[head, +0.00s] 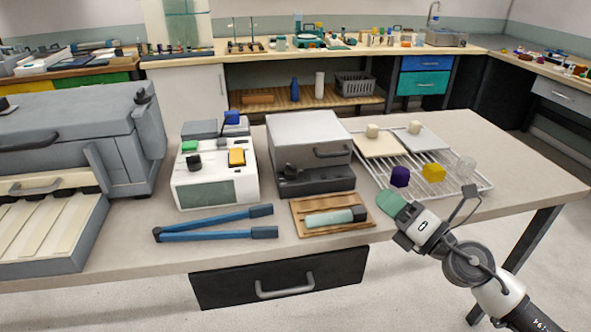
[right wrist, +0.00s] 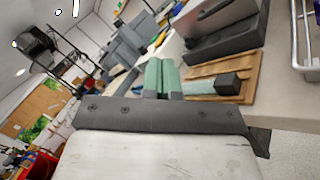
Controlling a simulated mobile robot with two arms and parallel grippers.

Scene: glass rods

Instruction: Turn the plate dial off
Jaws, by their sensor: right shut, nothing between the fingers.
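A white box-shaped device (head: 215,187) stands on the table, left of centre in the head view. It has a black knob (head: 194,163), a yellow control (head: 237,157), a green one (head: 189,146) and a blue one (head: 232,117) on top. No label shows which control is the plate dial, and I cannot tell any dial's setting. My right gripper (head: 389,201) is at the table's front edge, well to the right of this device. Its green fingers (right wrist: 162,77) are shut and empty in the right wrist view. My left gripper is out of view.
A grey box on a dark base (head: 310,142) stands right of the white device. Blue tongs (head: 215,223) and a wooden tray (head: 332,229) with a pale green tool lie in front. A wire rack (head: 455,183) holds small blocks. A large grey machine (head: 70,130) fills the left.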

